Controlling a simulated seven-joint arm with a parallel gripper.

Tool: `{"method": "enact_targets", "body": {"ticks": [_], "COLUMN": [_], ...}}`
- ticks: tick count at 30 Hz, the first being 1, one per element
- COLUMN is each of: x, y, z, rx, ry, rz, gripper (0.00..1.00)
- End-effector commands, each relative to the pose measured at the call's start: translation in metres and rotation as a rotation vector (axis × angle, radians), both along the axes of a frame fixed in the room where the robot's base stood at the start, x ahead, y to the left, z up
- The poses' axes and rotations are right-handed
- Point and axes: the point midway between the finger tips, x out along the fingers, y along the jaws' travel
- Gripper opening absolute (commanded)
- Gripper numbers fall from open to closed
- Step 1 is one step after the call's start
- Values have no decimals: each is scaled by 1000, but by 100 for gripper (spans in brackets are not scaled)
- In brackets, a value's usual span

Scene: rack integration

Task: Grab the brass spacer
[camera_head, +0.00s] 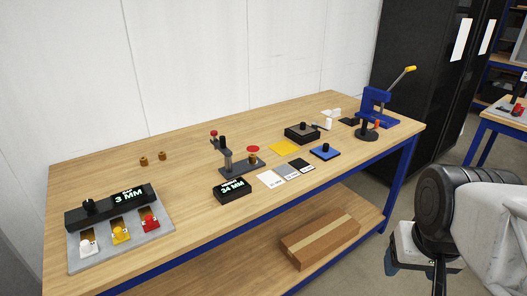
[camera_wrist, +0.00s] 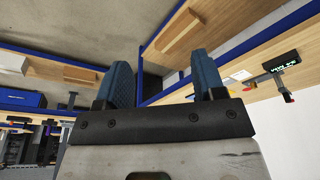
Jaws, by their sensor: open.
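Two small brass-coloured pieces stand on the left part of the wooden table, towards the back. One brass spacer (camera_head: 143,162) is on the left and another (camera_head: 162,156) is just right of it, apart from it. The wrist view does not clearly show them. In the wrist view my gripper (camera_wrist: 163,78) shows two blue padded fingers spread wide, with nothing between them. In the head view my arm's end (camera_head: 410,245) is at the lower right, off the table's right end and far from the brass pieces.
The table (camera_head: 95,185) also bears a display unit reading 3 MM (camera_head: 130,197) with coloured switches, a stand with a 34 MM display (camera_head: 232,189), a yellow sheet (camera_head: 284,147), a black block (camera_head: 302,133) and a blue press (camera_head: 375,105). A cardboard box (camera_head: 320,238) lies on the lower shelf.

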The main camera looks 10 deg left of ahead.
Motion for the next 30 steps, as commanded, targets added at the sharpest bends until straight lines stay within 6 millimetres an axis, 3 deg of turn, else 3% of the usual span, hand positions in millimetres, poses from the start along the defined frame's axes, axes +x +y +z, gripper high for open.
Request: {"method": "enact_targets", "body": {"ticks": [10,16,23,30], "x": [2,19,63,122], "y": [1,13,43,83], "z": [0,2,6,8], "rx": [7,70,225,417], "ry": [2,13,49,104], "rz": [-4,-43,-148,-294], "gripper": [63,63,63,63]}}
